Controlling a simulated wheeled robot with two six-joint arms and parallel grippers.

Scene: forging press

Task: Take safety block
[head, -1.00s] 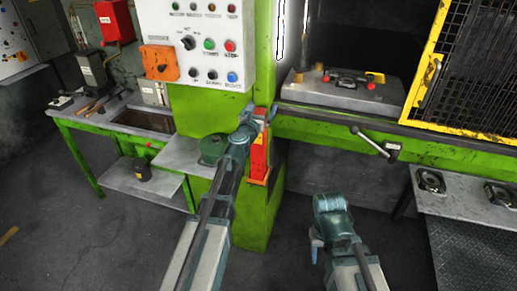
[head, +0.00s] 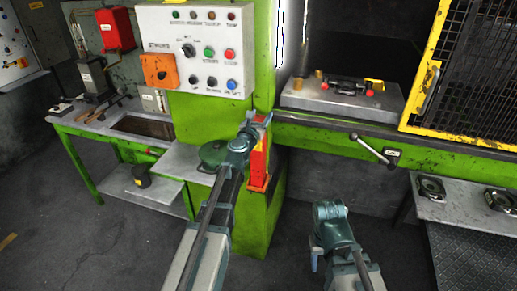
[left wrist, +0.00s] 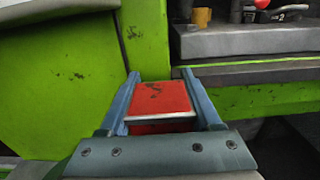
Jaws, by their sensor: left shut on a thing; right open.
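The safety block is a red upright block (head: 257,168) at the right side of the green press column, below the control panel. My left gripper (head: 260,119) is at its top, shut on it. In the left wrist view the block's red top (left wrist: 158,97) sits between the two blue-grey fingers (left wrist: 161,100), one on each side. The block's lower part is hidden in that view. My right gripper (head: 316,258) is low over the floor, right of the column, open and away from the block. Its fingertips are hardly visible.
The control panel (head: 194,48) is above my left arm. The press bed with a die plate (head: 340,97) and a lever (head: 372,148) are to the right. A yellow-framed guard (head: 428,70) stands far right. A green bench (head: 70,128) is at left. The floor between is clear.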

